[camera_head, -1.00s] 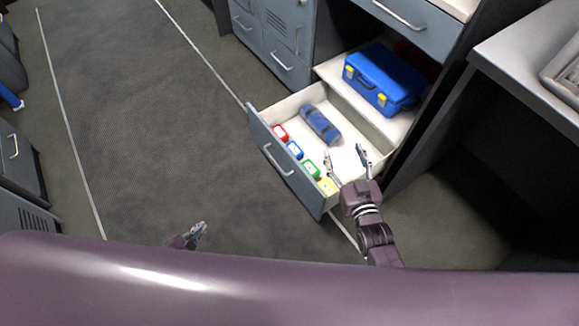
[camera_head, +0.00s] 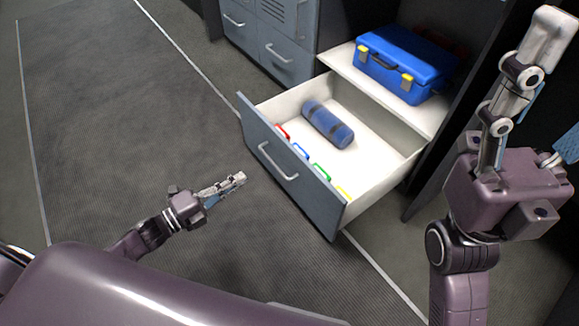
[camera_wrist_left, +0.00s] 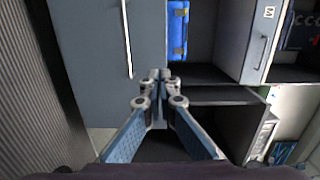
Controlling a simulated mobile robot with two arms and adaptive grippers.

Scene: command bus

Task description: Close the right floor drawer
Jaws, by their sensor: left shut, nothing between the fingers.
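The floor drawer (camera_head: 292,165) is pulled out, its grey-blue front and bar handle facing the aisle. It holds a dark blue roll and several coloured items along the front. My left gripper (camera_head: 240,178) is shut and empty, left of the drawer front and apart from it. In the left wrist view, the shut fingertips (camera_wrist_left: 160,76) lie in front of a grey-blue panel with a long handle, apparently the drawer front (camera_wrist_left: 95,60). My right gripper (camera_head: 548,95) is large at the right edge, its fingers spread, with one partly cut off by the frame.
A blue case (camera_head: 405,65) with yellow latches sits on a white shelf (camera_head: 345,60) behind the open drawer. Grey cabinets (camera_head: 285,50) stand beyond it. The dark floor (camera_head: 110,120) left of the drawer is clear.

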